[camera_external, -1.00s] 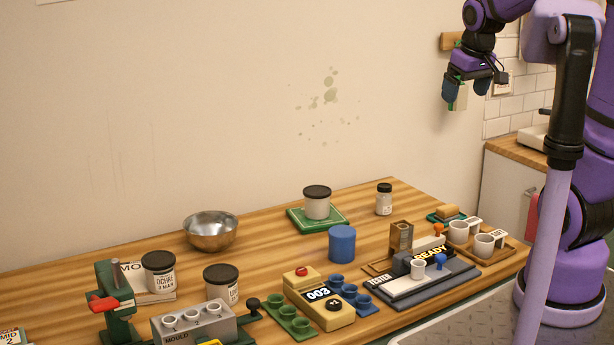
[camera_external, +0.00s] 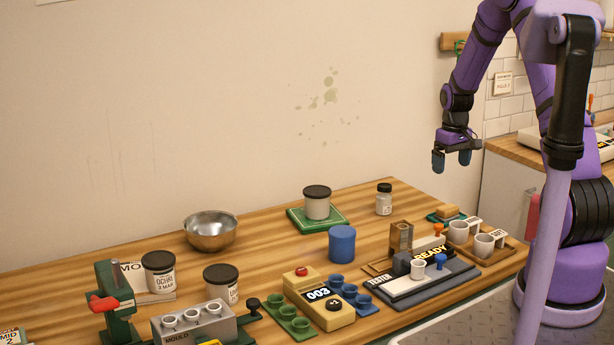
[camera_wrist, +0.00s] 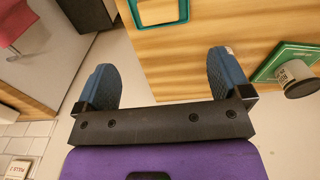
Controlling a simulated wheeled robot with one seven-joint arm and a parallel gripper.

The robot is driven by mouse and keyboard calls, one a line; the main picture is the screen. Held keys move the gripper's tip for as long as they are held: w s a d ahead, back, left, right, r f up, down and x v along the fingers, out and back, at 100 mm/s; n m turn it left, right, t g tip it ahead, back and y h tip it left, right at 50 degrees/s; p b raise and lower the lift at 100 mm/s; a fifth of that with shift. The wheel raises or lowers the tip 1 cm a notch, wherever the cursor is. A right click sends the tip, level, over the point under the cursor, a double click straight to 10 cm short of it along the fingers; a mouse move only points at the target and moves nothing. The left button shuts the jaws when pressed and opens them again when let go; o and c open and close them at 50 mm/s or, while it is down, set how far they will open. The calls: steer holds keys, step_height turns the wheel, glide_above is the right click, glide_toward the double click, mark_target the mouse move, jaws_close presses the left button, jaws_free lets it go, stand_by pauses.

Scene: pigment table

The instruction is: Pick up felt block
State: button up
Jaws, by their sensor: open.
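A tan block (camera_external: 448,211), which looks like the felt block, lies in a small green tray (camera_external: 433,218) at the far right end of the table. The wrist view shows the pale top of the block (camera_wrist: 157,10) inside the green tray rim (camera_wrist: 187,18), cut off by the top edge. My gripper (camera_external: 451,160) is open and empty, pointing down above the block. Its two blue fingers also show in the wrist view, where the gripper (camera_wrist: 163,78) is apart from the block.
White cups (camera_external: 485,244) in a wooden tray and the tester (camera_external: 420,283) stand in front of the block. A small jar (camera_external: 384,200) stands to its left. A lidded tub (camera_external: 317,205) sits on a green mat further left. Bare table lies between them.

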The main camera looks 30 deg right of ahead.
step_height(320, 180, down, 3)
steer(key=d, duration=0.1)
glide_above(452, 208)
steer(key=f, duration=0.5)
steer(key=shift+w+d, duration=0.25)
steer(key=shift+d, duration=0.1)
steer(key=shift+s+a+f, duration=0.1)
steer(key=shift+a+f, duration=0.1)
steer(key=shift+f, duration=1.2)
steer(key=shift+s+a+f, duration=0.1)
steer(key=shift+a+f, duration=0.1)
steer(key=shift+f, duration=1.15)
steer(key=c, duration=1)
